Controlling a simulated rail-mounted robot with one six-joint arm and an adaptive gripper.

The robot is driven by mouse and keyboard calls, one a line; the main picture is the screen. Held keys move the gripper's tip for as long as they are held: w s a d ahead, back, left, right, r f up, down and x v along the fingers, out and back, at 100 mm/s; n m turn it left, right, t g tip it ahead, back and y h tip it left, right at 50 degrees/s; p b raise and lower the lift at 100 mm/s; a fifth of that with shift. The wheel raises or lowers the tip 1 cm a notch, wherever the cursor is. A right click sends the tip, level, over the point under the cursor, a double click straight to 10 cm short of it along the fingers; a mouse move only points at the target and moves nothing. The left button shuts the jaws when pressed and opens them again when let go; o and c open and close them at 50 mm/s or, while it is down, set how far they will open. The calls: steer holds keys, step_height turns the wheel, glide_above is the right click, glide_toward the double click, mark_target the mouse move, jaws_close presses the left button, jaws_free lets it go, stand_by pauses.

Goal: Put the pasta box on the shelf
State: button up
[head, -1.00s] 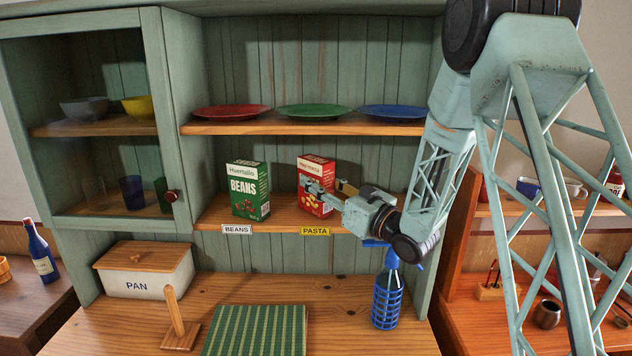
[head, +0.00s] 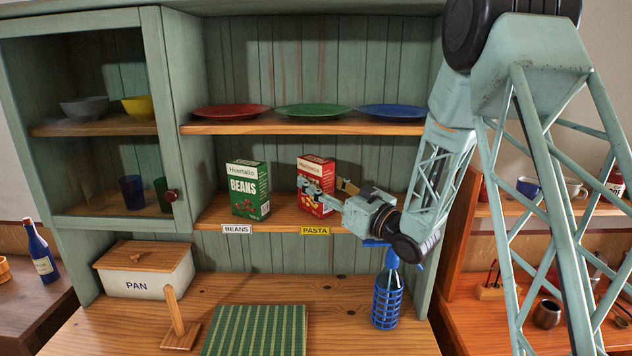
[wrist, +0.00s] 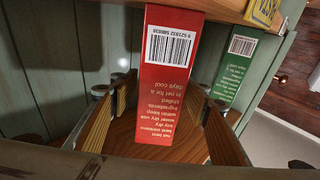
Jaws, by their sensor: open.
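The red pasta box (head: 311,176) stands upright on the middle shelf (head: 275,218), above the yellow PASTA label (head: 315,231). My gripper (head: 325,190) is at the box, reaching in from the right and covering part of its front in the head view. In the wrist view the red box (wrist: 167,75) shows its barcode side, upside down, between the two open fingers of my gripper (wrist: 155,100). A gap shows on each side between finger and box.
The green beans box (head: 249,190) stands left of the pasta box, above the BEANS label (head: 237,229). Plates rest on the shelf above, including a green plate (head: 314,111). A blue caged bottle (head: 387,295) stands on the counter below my arm.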

steer(key=shift+r, duration=0.1)
steer(key=shift+b+v, duration=0.6)
steer(key=shift+v, duration=5.4)
steer(key=shift+w, duration=0.1)
